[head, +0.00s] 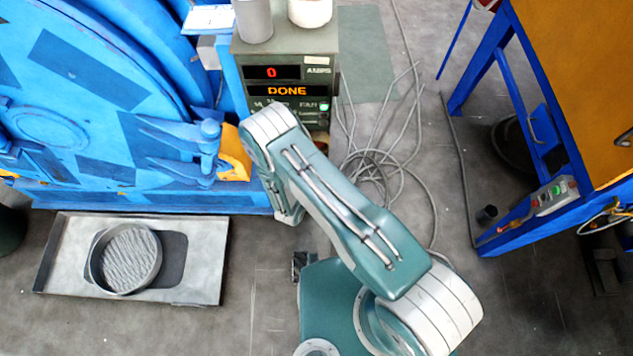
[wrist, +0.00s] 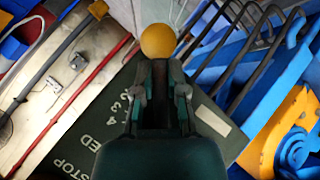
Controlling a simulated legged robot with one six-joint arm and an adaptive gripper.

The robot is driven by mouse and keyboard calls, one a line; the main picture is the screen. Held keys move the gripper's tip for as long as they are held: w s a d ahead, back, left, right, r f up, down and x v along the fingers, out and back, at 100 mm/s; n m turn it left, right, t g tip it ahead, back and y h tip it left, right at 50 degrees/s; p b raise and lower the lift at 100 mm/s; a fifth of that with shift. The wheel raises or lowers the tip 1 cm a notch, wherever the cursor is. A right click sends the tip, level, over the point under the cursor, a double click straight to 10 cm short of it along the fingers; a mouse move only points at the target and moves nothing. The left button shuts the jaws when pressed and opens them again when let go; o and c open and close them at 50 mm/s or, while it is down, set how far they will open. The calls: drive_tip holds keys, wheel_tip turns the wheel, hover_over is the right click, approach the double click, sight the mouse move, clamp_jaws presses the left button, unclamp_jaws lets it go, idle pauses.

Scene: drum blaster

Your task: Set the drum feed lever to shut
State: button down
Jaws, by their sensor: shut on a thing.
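In the wrist view, my gripper (wrist: 159,72) is shut on a lever with an orange ball knob (wrist: 158,41). The knob shows just past the fingertips; the lever's shaft is mostly hidden between the fingers. Beneath is a dark green panel (wrist: 112,128) with white numerals and the word STOP; part of its lettering is covered by my gripper. I cannot tell which mark the lever stands at. In the head view, my gripper and the lever are hidden behind my arm. The green control box (head: 284,48) there reads 0 AMPS and DONE.
The blue drum machine (head: 80,110) stands at left, with a metal tray (head: 205,255) holding a round pan (head: 127,258) in front. Loose grey cables (head: 385,165) coil on the floor right of the box. A blue-framed orange unit (head: 580,70) stands at far right.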

drive_tip(key=shift+s+d+f, duration=0.15)
drive_tip(key=shift+s+f, duration=0.05)
drive_tip(key=shift+f, duration=0.05)
drive_tip(key=c, duration=0.7)
unclamp_jaws()
drive_tip(key=shift+o, duration=0.2)
drive_tip(key=shift+w+r, duration=0.1)
drive_tip(key=shift+a+r, duration=0.25)
drive_tip(key=shift+a, duration=0.1)
drive_tip(key=v, duration=1.1)
drive_tip(key=shift+s, duration=0.25)
drive_tip(key=shift+r, duration=0.1)
